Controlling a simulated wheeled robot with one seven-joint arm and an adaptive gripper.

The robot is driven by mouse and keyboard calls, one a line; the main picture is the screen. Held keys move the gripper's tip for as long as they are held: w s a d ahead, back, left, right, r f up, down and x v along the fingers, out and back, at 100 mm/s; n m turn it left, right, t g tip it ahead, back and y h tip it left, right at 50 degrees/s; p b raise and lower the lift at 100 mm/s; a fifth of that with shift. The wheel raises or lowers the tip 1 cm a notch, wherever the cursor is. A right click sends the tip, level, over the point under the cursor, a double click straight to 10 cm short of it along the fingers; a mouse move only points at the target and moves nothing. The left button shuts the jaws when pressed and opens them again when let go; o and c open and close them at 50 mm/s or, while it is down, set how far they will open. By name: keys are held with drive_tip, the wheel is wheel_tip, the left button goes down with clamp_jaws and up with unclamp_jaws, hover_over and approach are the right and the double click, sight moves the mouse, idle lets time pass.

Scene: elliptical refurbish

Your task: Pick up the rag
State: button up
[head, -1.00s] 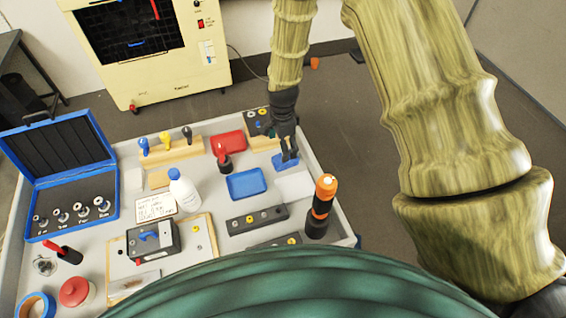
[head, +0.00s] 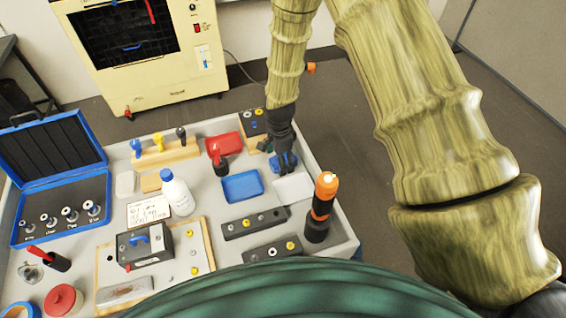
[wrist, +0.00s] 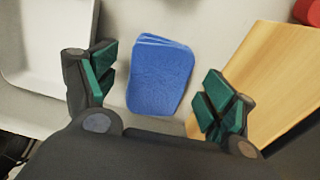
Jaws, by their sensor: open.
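The rag is a small folded blue cloth (wrist: 160,75) lying flat on the grey worktop. In the wrist view it sits between my open fingers, a little ahead of them, and neither finger touches it. My gripper (wrist: 158,92) is open and empty, with green pads on its fingers. In the head view my gripper (head: 286,160) points down over the rag (head: 279,164), which is partly hidden behind the fingers.
A white tray (wrist: 45,50) lies left of the rag and a wooden block (wrist: 262,85) right of it in the wrist view.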

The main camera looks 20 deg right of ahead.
drive_tip(key=c, duration=1)
drive_tip(key=shift+r, duration=0.1)
drive_tip(key=shift+r+b, duration=1.5)
drive_tip(key=shift+r, duration=3.4)
